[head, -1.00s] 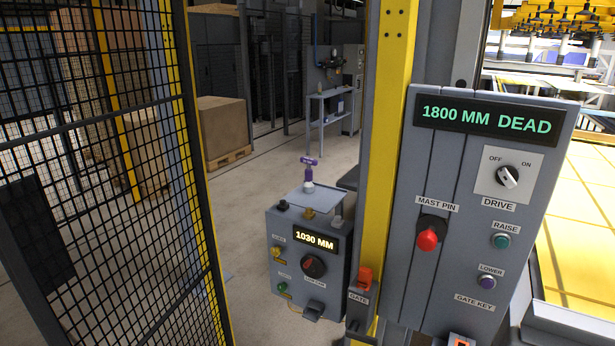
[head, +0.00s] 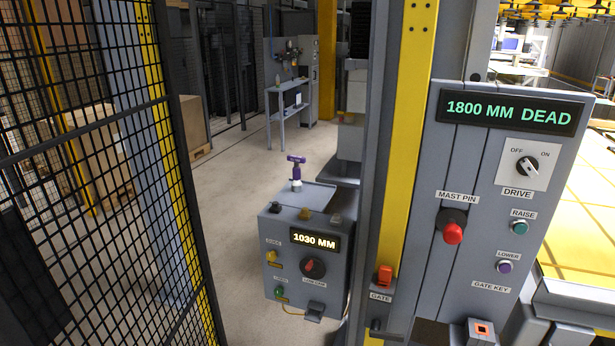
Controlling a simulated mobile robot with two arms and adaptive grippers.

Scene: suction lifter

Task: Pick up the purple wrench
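The purple wrench (head: 296,159) stands on top of the small grey control box with the 1030 MM display (head: 315,241). It is T-shaped, with a purple crossbar and stem above a pale round fitting (head: 296,184). It looks upright. Neither of my grippers shows in the head view.
A large grey panel (head: 470,190) reading 1800 MM DEAD stands at the right, beside a yellow-faced post (head: 412,120). A black mesh fence (head: 90,180) fills the left. Open floor (head: 222,190) lies between the fence and the small box. A grey table (head: 285,100) stands farther back.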

